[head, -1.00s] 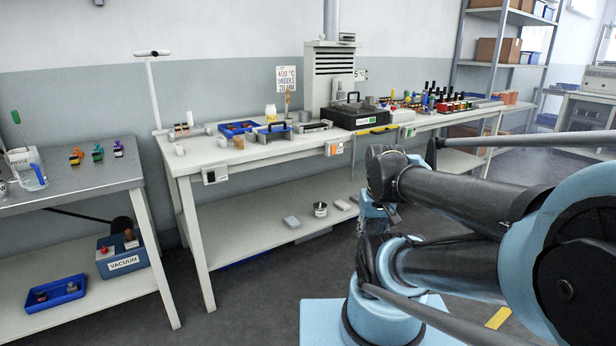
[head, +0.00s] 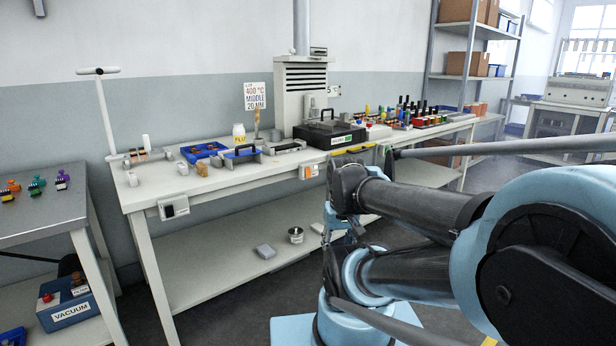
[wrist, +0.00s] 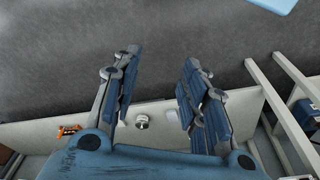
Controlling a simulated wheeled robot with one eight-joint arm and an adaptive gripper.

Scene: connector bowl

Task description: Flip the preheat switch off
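Two small boxes are fixed to the front edge of the long white workbench (head: 240,188). One is a white box (head: 174,207) with a dark face near the left leg. The other is a pale box with an orange part (head: 308,171) further right. Neither shows a readable label, so I cannot tell which carries the preheat switch or its position. My gripper (wrist: 162,72) is open and empty in the wrist view, its blue-padded fingers apart above grey floor. In the head view it is low in front of the bench, partly hidden by my arm, apart from both boxes.
The benchtop holds blue trays (head: 203,151), a black case (head: 329,133) and several coloured connectors. Its lower shelf holds a metal tin (head: 296,235), also in the wrist view (wrist: 142,121). A grey table (head: 38,208) stands left, with a vacuum unit (head: 68,303) below. Floor before the bench is clear.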

